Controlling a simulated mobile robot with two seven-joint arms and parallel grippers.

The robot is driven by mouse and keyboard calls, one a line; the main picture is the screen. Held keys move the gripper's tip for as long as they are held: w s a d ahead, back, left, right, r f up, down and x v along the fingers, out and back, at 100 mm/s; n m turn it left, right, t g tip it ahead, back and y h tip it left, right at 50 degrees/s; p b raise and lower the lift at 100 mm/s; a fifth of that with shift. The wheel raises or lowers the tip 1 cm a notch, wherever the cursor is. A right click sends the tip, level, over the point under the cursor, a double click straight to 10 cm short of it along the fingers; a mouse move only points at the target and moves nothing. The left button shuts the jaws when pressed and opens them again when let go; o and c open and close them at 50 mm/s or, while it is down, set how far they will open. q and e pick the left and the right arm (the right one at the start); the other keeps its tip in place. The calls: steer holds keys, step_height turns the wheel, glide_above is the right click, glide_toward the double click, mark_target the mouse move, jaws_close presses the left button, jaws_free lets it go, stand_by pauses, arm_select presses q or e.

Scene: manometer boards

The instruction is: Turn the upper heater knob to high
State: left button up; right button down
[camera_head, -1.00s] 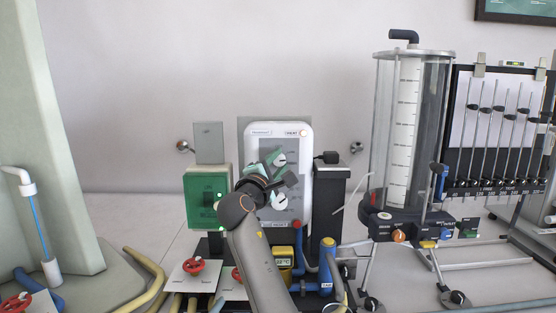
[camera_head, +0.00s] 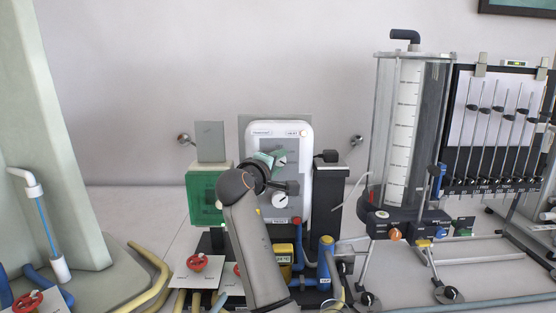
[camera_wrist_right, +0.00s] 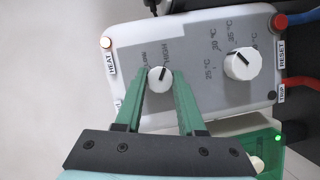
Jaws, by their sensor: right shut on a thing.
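The heater (camera_head: 300,140) is a white unit with a grey front at the middle of the head view. Its upper knob (camera_head: 281,160) is white and partly hidden by my right gripper (camera_head: 270,160). In the right wrist view the small upper knob (camera_wrist_right: 160,78) sits between the green fingertips, beside the LOW and HIGH labels. Its dark line points roughly toward HIGH. My right gripper is shut on this knob. The lower knob (camera_head: 279,200) is larger, with temperature marks around it, and stands clear of the fingers. My left gripper is out of view.
A green box (camera_head: 199,198) stands left of the heater and a black post (camera_head: 326,205) right of it. Red valve wheels (camera_head: 197,262), hoses and a blue cylinder (camera_head: 326,262) crowd the space below. A clear tank (camera_head: 420,130) stands farther right.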

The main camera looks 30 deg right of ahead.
stand_by(0.4)
steer(key=c, duration=0.5)
jaws_free()
steer(key=shift+a, duration=0.1)
steer(key=b+v, duration=0.2)
steer(key=v, duration=1)
steer(key=shift+a, duration=0.15)
steer(key=shift+s, duration=0.15)
